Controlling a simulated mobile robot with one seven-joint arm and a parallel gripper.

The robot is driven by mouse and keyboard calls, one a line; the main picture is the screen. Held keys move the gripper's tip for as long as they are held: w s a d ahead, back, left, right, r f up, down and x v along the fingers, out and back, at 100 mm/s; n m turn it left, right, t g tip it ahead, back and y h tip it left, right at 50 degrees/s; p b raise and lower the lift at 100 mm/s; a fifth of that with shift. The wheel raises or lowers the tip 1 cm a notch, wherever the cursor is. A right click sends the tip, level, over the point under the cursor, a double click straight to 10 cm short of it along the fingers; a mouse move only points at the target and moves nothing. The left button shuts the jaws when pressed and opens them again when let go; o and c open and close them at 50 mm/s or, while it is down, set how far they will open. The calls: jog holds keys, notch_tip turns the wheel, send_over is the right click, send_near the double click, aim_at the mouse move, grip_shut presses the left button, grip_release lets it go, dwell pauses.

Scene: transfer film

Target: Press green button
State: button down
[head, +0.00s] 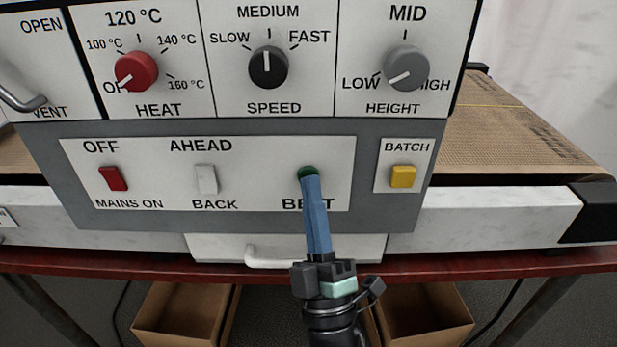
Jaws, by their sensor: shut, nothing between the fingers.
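The green button (308,171) is on the lower white panel of the machine, above the word BELT. Only its upper part shows as a dark green arc; the rest is hidden behind my fingertips. My gripper (309,182) comes up from below with its blue fingers closed together and empty. Its fingertips overlap the lower part of the button in the head view. I cannot tell whether they touch it.
On the same panel are a red rocker switch (113,178) and a white rocker switch (206,179). A yellow button (403,176) is to the right. Red, black and grey knobs sit above. A white handle (270,257) and cardboard boxes (428,313) are below.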

jog(key=shift+s, duration=0.45)
jog(key=s+p, duration=0.2)
jog(key=s, duration=0.4)
dwell(0.4)
